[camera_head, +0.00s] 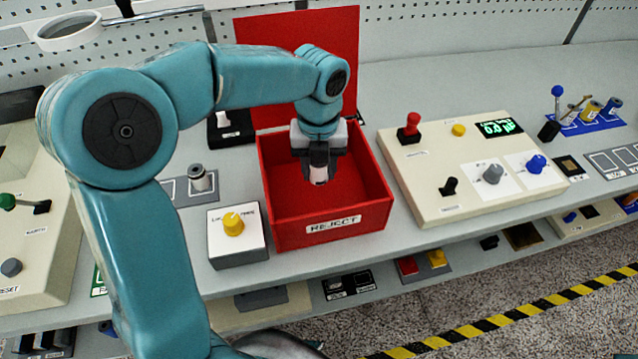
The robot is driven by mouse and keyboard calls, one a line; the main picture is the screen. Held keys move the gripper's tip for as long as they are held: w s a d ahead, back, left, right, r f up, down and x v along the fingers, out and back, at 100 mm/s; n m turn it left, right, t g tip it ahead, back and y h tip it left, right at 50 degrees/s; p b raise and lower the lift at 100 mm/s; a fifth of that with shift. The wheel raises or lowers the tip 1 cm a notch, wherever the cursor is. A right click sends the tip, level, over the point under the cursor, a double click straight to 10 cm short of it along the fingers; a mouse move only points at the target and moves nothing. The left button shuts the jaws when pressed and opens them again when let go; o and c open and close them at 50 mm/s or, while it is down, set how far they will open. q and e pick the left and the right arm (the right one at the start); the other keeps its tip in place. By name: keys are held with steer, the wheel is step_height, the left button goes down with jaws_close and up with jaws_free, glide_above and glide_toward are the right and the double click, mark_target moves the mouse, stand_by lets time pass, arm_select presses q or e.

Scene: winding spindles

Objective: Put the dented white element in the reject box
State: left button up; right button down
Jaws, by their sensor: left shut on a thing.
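The red reject box (333,224) stands on the grey bench with its red lid (300,40) raised at the back. A label on its front reads REJECT. My left gripper (319,172) points down over the inside of the box. It is shut on a small white element (319,175), whose lower end shows between the fingers. The dent cannot be made out at this size. I cannot tell whether the element touches the box floor. My right gripper is not in view.
A white box with a yellow knob (234,224) stands left of the reject box, near a small grey-and-white cylinder (201,179). A beige control panel (440,190) with knobs and a red button lies to the right. A blue rack (590,124) holds several elements at the far right.

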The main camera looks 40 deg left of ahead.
mark_target(319, 193)
arm_select(q)
steer(key=shift+w+f, duration=0.1)
steer(key=shift+f, duration=2.6)
steer(key=shift+f+b, duration=0.15)
steer(key=shift+b, duration=0.15)
steer(key=o, duration=1.1)
steer(key=shift+c, duration=0.2)
steer(key=shift+r, duration=0.35)
step_height(319, 193, up, 12)
steer(key=shift+f+p, duration=0.15)
steer(key=shift+p, duration=0.6)
